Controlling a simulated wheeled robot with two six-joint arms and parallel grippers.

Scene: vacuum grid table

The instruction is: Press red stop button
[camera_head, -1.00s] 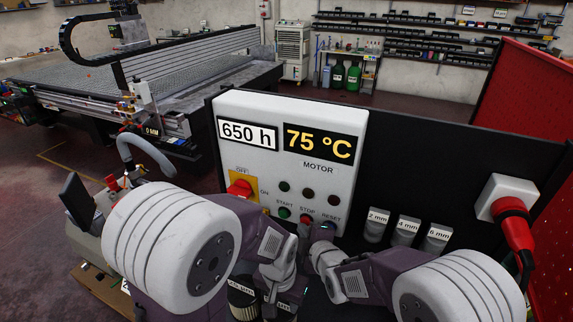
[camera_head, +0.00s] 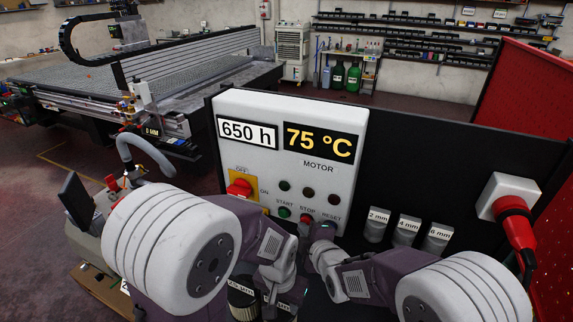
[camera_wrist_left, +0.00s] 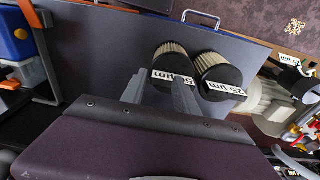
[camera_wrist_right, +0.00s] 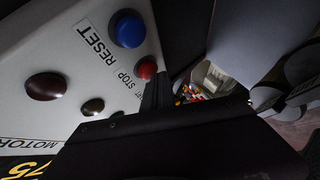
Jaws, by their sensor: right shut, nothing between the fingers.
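The red stop button (camera_head: 307,219) is on the lower front of the white control panel (camera_head: 232,105), between the green start button (camera_head: 284,212) and the reset button. In the right wrist view the stop button (camera_wrist_right: 147,68) is just beyond the tips of my right gripper (camera_wrist_right: 158,88). That gripper is shut and empty; I cannot tell whether it touches the button. In the head view my right gripper (camera_head: 321,232) is close beside the button. My left gripper (camera_wrist_left: 160,90) is lower, in front of the filters, with its fingers apart and nothing between them.
A red rotary switch (camera_head: 239,188) is on the panel's left. The blue reset button (camera_wrist_right: 128,29) is close to the stop button. Two filters (camera_wrist_left: 219,75) are near my left gripper. A red plug (camera_head: 514,222) is at the right.

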